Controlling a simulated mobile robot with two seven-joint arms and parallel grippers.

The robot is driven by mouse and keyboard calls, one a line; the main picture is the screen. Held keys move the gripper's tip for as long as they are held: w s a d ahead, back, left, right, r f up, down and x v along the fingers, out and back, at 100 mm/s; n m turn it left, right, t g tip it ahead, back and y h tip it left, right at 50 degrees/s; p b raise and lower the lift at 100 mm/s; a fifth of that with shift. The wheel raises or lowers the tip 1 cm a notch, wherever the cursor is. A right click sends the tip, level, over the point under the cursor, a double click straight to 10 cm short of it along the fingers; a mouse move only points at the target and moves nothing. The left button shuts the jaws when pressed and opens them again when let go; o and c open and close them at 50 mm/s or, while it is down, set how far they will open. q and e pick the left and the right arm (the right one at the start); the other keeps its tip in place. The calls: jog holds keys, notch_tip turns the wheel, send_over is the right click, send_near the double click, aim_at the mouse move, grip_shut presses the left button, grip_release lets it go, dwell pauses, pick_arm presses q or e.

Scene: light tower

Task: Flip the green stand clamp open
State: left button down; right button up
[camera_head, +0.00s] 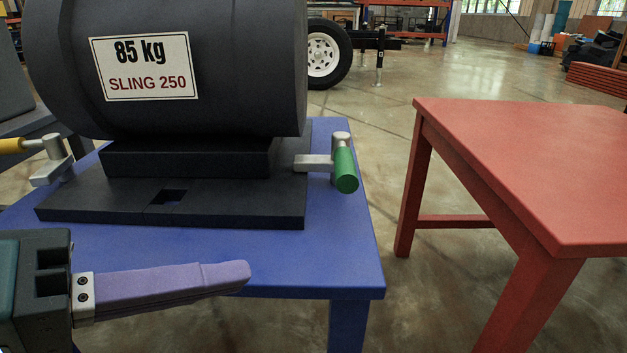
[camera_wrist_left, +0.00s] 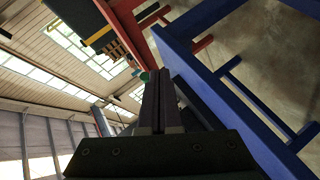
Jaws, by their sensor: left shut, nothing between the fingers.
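The green stand clamp (camera_head: 345,169) sits at the right end of the black base plate (camera_head: 240,208) on the blue table. Its green handle hangs from a grey pivot post, with a grey arm reaching left over the plate. My left gripper (camera_head: 240,276) is shut and empty, in front of the blue table's near edge, left of and nearer than the green clamp. It does not touch the clamp. In the left wrist view its fingers (camera_wrist_left: 160,80) are together, and a small green piece of the clamp (camera_wrist_left: 144,76) shows just beyond the tips. My right gripper is not in view.
A large black cylinder (camera_head: 240,70) labelled 85 kg, SLING 250 rests on the plate. A yellow-handled clamp (camera_head: 50,160) is at the left. The blue table (camera_head: 345,260) has bare room around the green clamp. A red table (camera_head: 540,150) stands at the right, across a gap.

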pick_arm(q)
jog(key=w+a+r+n+t, duration=0.1)
jog(key=w, duration=0.1)
jog(key=w+a+r+n+t, duration=0.1)
jog(key=w+a+n, duration=0.1)
jog(key=w+a+r+n+t, duration=0.1)
jog(key=w+r+n, duration=0.1)
jog(key=shift+a, duration=0.25)
jog(key=shift+d, duration=0.15)
jog(key=b, duration=0.2)
send_near(335, 163)
jog(key=w, duration=0.3)
jog(key=shift+w+a+f, duration=0.25)
jog(key=d, duration=0.3)
jog(key=shift+w+d+f, duration=0.2)
jog(key=shift+w+f, duration=0.1)
jog(key=shift+s+d+f, duration=0.1)
jog(key=shift+d, duration=0.45)
